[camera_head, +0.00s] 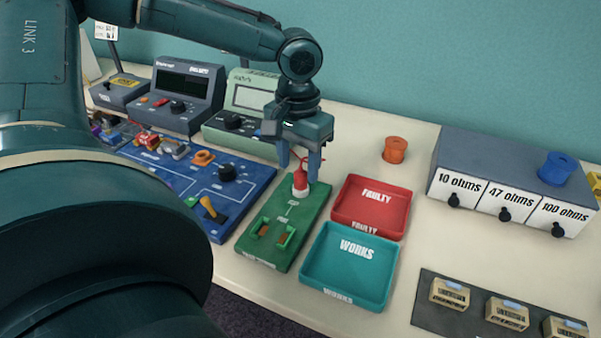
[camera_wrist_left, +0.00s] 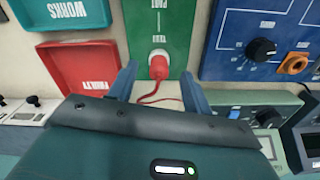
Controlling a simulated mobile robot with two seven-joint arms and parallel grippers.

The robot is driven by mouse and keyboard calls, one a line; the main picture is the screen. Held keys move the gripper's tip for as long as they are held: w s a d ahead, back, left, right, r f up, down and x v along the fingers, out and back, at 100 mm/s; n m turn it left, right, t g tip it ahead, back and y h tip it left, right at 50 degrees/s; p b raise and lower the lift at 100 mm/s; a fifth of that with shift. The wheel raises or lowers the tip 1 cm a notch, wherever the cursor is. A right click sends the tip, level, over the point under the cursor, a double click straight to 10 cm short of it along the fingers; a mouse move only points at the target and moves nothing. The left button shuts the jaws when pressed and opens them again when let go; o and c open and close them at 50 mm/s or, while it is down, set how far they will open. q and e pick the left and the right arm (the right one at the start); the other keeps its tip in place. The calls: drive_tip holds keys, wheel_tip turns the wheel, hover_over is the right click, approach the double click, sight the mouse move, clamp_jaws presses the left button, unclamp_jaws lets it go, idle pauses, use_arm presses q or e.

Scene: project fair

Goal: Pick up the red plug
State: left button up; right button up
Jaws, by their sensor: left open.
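The red plug (camera_head: 300,181) stands on the far end of the green board (camera_head: 289,220), with a thin red lead looping from it. My left gripper (camera_head: 300,172) is above it, pointing down, with its two fingers on either side of the plug. In the left wrist view the red plug (camera_wrist_left: 159,66) lies ahead of the open fingers, roughly centred between them. The left gripper (camera_wrist_left: 158,85) holds nothing; I cannot tell whether a finger touches the plug. My right gripper is not in view.
A red FAULTY tray (camera_head: 399,231) and a teal WORKS tray (camera_head: 308,282) sit right of the board. A blue panel (camera_head: 192,184) lies left, with meters (camera_head: 177,93) behind. An orange spool (camera_head: 395,150) and a resistor box (camera_head: 452,155) stand at right.

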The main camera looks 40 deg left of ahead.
sight(300, 169)
use_arm(q)
drive_tip(key=f, duration=0.3)
drive_tip(key=shift+w+f, duration=0.2)
drive_tip(key=shift+f, duration=0.1)
clamp_jaws()
